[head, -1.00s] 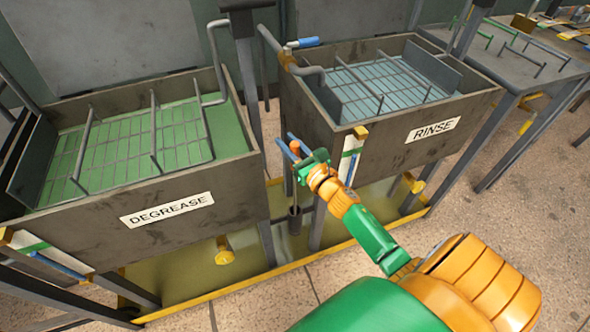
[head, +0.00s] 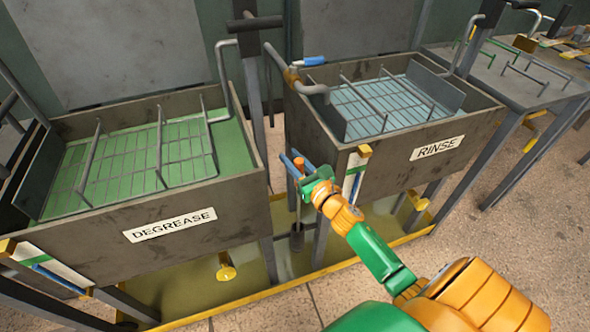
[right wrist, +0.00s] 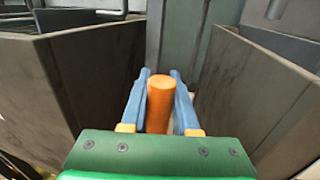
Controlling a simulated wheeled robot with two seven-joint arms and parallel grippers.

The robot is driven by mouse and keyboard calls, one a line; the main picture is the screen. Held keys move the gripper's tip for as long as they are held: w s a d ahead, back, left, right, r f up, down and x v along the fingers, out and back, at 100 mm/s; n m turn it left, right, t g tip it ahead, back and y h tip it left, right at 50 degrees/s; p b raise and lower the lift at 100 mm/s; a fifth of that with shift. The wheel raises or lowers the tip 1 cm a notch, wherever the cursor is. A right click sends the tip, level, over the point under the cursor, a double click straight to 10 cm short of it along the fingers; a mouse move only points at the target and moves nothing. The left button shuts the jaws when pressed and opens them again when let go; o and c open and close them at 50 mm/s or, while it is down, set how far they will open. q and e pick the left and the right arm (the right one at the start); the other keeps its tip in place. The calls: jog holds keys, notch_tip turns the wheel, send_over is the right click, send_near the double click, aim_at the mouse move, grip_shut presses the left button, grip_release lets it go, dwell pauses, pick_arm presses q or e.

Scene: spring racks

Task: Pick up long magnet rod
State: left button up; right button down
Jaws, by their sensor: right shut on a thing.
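The long magnet rod shows an orange top end (head: 298,163) and a thin shaft running down in the gap between the two tanks. A dark grey cylinder (head: 297,238) is at its lower end; I cannot tell whether it is part of the rod or a holder. The rod stands about upright. My right gripper (head: 294,166) is shut on the rod just below its top. In the right wrist view, the orange end (right wrist: 161,98) sits between the blue fingers of my right gripper (right wrist: 160,76). My left gripper is in neither view.
The degrease tank (head: 90,255) stands left of the rod and the rinse tank (head: 390,172) right, both close by. A yellow-edged tray (head: 250,295) lies below. A grey post (head: 252,90) rises behind the gap. A table (head: 535,85) with wire racks is at right.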

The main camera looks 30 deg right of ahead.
notch_tip(320, 180, up, 18)
jog(key=p, duration=0.6)
jog(key=shift+f, duration=0.15)
